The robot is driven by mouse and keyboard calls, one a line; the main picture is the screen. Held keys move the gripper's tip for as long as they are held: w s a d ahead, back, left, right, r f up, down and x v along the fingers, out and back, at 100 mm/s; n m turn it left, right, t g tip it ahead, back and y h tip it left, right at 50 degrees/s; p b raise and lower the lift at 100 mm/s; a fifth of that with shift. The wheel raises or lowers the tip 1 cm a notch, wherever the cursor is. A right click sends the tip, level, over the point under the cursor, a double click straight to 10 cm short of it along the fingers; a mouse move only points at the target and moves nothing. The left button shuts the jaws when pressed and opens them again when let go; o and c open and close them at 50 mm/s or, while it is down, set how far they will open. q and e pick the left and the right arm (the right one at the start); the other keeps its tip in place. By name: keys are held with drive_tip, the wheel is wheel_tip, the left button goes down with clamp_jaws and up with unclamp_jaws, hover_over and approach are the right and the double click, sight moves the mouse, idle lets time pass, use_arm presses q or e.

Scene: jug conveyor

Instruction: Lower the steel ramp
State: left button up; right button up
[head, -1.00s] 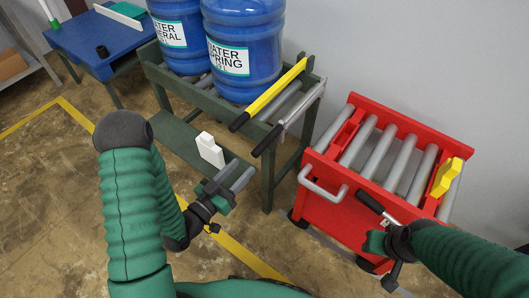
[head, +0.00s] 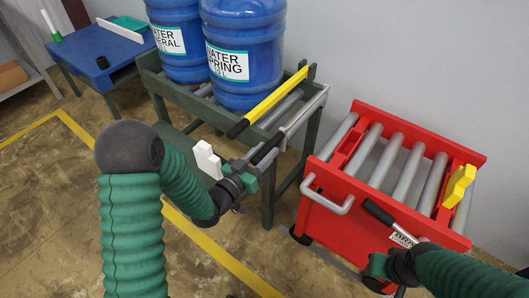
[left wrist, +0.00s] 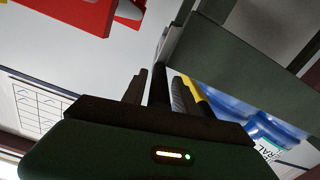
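The steel ramp (head: 303,113) is a grey bar-like piece at the right end of the green roller stand (head: 189,92), raised and sloping up to the right. Its black handle (head: 268,149) points toward me. My left gripper (head: 256,163) is at this handle. In the left wrist view, its fingers (left wrist: 158,92) lie on either side of a black bar; I cannot tell whether they press on it. My right gripper (head: 388,278) is low in front of the red cart, fingers apart and empty, partly cut off by the picture edge.
Blue water jugs (head: 243,50) stand on the rollers. A yellow bar (head: 275,97) with a black grip lies beside the ramp. The red roller cart (head: 340,235) stands to the right, with a yellow block (head: 459,184) and black handle. A white block (head: 207,160) is near my left gripper.

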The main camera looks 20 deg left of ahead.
use_arm(q)
clamp_jaws()
idle(1.1)
